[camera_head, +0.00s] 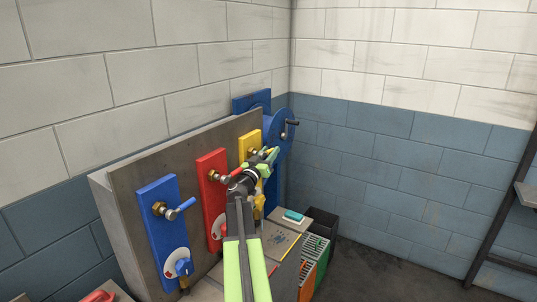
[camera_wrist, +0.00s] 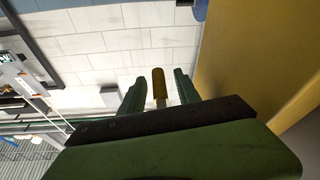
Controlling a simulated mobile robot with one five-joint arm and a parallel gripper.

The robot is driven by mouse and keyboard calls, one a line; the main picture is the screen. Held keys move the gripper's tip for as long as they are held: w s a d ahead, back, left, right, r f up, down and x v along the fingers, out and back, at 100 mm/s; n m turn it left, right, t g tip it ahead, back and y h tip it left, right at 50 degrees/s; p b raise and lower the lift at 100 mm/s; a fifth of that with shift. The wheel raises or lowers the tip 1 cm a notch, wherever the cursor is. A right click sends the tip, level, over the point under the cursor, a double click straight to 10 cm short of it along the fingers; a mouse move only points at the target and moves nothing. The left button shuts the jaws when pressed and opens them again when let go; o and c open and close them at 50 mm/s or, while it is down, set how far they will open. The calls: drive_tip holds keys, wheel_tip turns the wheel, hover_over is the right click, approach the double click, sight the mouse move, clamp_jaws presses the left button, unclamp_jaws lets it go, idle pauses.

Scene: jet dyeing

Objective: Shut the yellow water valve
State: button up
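The yellow valve panel (camera_head: 245,145) stands third on the grey board, right of the red one. My gripper (camera_head: 268,158) is in front of it and hides part of its valve. In the wrist view, the yellow valve handle (camera_wrist: 159,84) lies between the two green fingers of my gripper (camera_wrist: 158,90), with a gap on each side. The fingers are apart. The yellow panel also fills the right of the wrist view (camera_wrist: 255,55). Whether either finger touches the handle cannot be told.
A red panel (camera_head: 207,180) with a red lever and a blue panel (camera_head: 157,230) with a blue lever stand to the left. A blue housing with a dark crank (camera_head: 289,128) stands behind on the right. Below are coloured bins (camera_head: 307,280) and a grey worktop. The floor at right is clear.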

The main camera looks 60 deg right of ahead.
drive_tip(key=shift+d, duration=0.1)
drive_tip(key=b+v, duration=0.4)
drive_tip(key=v, duration=1.3)
drive_tip(key=shift+a, duration=0.2)
drive_tip(key=shift+f, duration=0.2)
